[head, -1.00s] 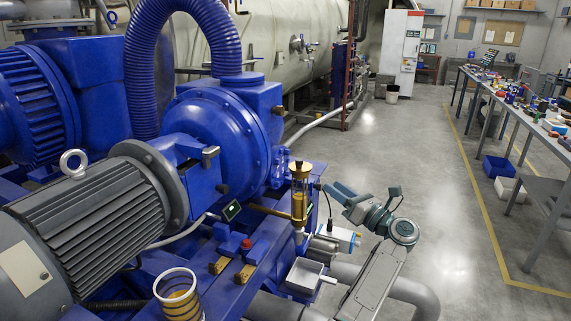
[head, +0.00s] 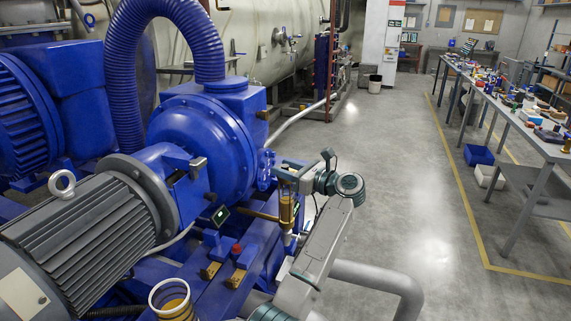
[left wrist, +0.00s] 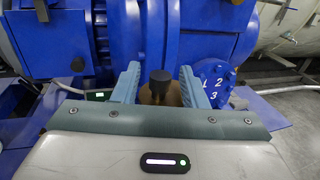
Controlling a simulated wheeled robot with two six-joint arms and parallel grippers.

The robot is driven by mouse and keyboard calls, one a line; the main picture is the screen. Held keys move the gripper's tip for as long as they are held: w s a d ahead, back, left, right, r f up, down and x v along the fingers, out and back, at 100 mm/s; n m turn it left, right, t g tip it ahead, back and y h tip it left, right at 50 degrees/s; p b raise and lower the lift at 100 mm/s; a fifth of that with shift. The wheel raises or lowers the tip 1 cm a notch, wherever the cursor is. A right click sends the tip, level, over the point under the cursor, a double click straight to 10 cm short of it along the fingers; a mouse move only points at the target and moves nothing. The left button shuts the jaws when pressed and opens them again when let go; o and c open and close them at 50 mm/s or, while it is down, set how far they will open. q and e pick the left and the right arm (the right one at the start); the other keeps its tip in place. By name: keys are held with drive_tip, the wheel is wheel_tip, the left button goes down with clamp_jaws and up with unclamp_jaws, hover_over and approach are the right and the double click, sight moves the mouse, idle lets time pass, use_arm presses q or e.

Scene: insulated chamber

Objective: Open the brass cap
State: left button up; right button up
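The brass oiler (head: 287,211) stands upright beside the blue pump in the head view, with its top hidden behind my left gripper (head: 285,173). In the left wrist view, the brass cap (left wrist: 173,97) with a dark round knob (left wrist: 159,79) on top lies between the two fingers of my left gripper (left wrist: 159,83). The fingers are spread on either side of the cap, and I cannot tell whether they touch it. My right gripper is not in view.
The blue pump (head: 205,140) and grey motor (head: 85,225) fill the left. A yellow-banded cup (head: 170,299) stands in front. The grey floor (head: 420,200) to the right is clear up to the long workbench (head: 520,125).

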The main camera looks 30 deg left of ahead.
use_arm(q)
drive_tip(key=shift+a, duration=0.15)
clamp_jaws()
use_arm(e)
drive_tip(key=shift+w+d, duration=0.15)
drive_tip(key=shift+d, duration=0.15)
